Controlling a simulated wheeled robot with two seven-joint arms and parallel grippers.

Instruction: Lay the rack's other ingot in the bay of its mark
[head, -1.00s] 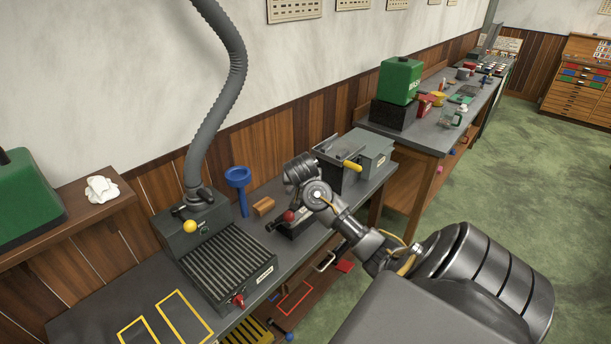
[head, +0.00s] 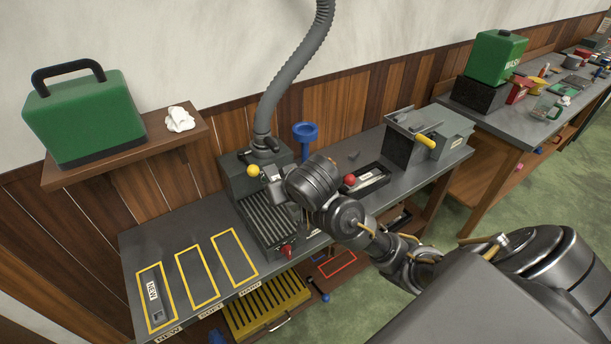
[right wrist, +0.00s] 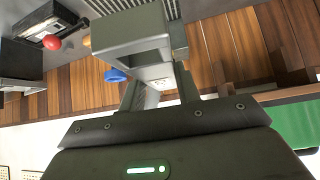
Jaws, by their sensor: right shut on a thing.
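My right gripper (head: 298,213) hangs over the right side of the ribbed grille in the head view. In the right wrist view the gripper (right wrist: 157,92) is shut on a grey ingot (right wrist: 130,30). A pale printed label on it is too small to read; in the head view I cannot make the ingot out. Yellow-outlined bays lie at the bench's left end: NEW (head: 143,274) holds a labelled grey ingot (head: 154,291); SOFT (head: 197,277) and HARD (head: 234,258) are empty. A dark tray (head: 384,183) holds a pale labelled piece. My left gripper is out of view.
The grille unit (head: 262,222) with its hose (head: 290,78) stands between the bays and the tray. A blue funnel (head: 305,130) stands behind. A grey machine (head: 447,131) with a yellow handle is at right. A shelf with a green can (head: 85,118) overhangs the left.

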